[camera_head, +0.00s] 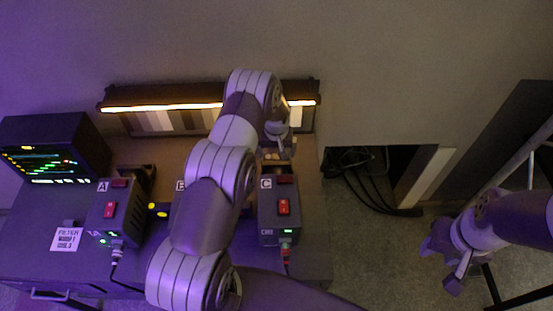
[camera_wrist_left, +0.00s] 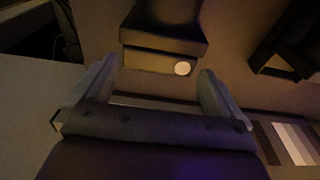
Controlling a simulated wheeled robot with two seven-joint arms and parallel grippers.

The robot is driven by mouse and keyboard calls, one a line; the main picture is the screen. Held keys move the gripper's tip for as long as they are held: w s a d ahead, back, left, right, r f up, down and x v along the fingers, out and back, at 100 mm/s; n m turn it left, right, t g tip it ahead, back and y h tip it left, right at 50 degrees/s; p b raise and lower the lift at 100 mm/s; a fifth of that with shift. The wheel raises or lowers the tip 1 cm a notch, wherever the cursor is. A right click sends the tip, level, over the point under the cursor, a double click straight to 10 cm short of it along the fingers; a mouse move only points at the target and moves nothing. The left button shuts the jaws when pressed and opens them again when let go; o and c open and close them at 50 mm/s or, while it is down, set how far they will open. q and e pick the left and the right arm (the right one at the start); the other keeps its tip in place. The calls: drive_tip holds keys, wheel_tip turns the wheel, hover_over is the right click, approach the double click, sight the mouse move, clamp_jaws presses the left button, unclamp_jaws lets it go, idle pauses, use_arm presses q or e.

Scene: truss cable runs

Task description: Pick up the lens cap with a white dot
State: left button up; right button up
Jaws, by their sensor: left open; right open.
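In the left wrist view a white dot (camera_wrist_left: 182,68) shows on the front face of a boxy lens cap (camera_wrist_left: 150,62), which sits at the end of a dark block (camera_wrist_left: 165,30). My left gripper (camera_wrist_left: 158,72) is open, its two fingers on either side of the cap's face; contact cannot be told. In the head view my left gripper (camera_head: 279,152) is just behind the box marked C (camera_head: 279,210), and the arm hides most of box B. The cap's dot cannot be made out there. My right gripper (camera_head: 440,264) is open and empty at the right, over the floor.
Box A (camera_head: 103,212) and a monitor (camera_head: 55,148) stand at the left of the bench (camera_head: 30,255). A lit bar (camera_head: 160,107) over a striped chart (camera_head: 155,122) is at the back. Another dark block (camera_wrist_left: 285,55) shows in the left wrist view. Black cables (camera_head: 372,185) hang at the right.

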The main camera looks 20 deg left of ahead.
use_arm(q)
wheel_tip(320, 180, down, 2)
drive_tip(key=shift+s+d+f, duration=0.1)
drive_tip(key=shift+d, duration=0.05)
drive_tip(key=shift+f, duration=0.35)
drive_tip(key=c, duration=0.7)
drive_tip(key=shift+r, duration=0.1)
drive_tip(key=shift+r, duration=0.1)
